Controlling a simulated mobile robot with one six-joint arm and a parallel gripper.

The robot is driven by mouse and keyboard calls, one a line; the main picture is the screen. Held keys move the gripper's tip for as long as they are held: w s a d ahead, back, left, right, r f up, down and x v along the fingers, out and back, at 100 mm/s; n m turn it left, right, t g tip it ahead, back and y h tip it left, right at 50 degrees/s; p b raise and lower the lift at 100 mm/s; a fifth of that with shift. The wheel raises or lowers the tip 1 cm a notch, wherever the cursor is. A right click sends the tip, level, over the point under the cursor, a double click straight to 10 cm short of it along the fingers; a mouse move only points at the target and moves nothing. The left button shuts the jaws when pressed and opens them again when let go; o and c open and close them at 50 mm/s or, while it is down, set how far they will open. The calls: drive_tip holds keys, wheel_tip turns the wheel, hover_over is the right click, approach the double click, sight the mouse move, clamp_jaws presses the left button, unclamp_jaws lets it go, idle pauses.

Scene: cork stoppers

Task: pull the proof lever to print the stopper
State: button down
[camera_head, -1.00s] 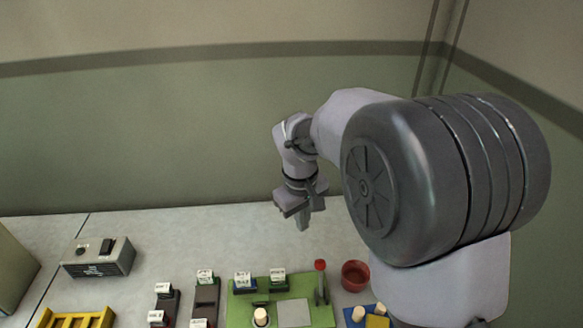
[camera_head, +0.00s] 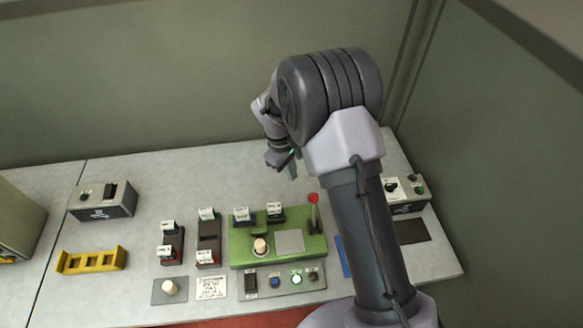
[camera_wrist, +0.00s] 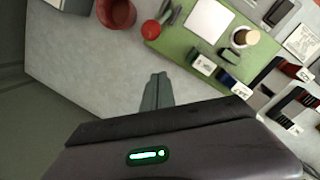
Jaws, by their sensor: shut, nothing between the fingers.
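The proof lever (camera_head: 314,212), with a red ball knob, stands at the right end of the green press (camera_head: 240,262). In the wrist view the red knob (camera_wrist: 151,29) is beyond my fingertips, with a gap between. A cork stopper (camera_head: 261,246) stands upright on the left part of the press; it also shows in the wrist view (camera_wrist: 245,37). My gripper (camera_head: 292,174) is shut and empty, above the table behind the lever and slightly left of it. In the wrist view its closed fingers (camera_wrist: 157,82) touch nothing.
A red cup (camera_wrist: 117,12) stands near the lever. Labelled blocks (camera_head: 275,211) line the press's back edge. A button panel (camera_head: 262,287) lies in front, one button lit green. A yellow rack (camera_head: 92,261) and grey box (camera_head: 102,202) are left. Bare table lies behind the press.

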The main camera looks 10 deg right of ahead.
sight(314, 209)
drive_tip(key=s+d+f, duration=0.2)
drive_tip(key=d+f, duration=0.1)
drive_tip(key=f, duration=0.1)
drive_tip(key=shift+s+d+f, duration=0.2)
drive_tip(key=shift+s+f, duration=0.1)
drive_tip(key=shift+s, duration=0.1)
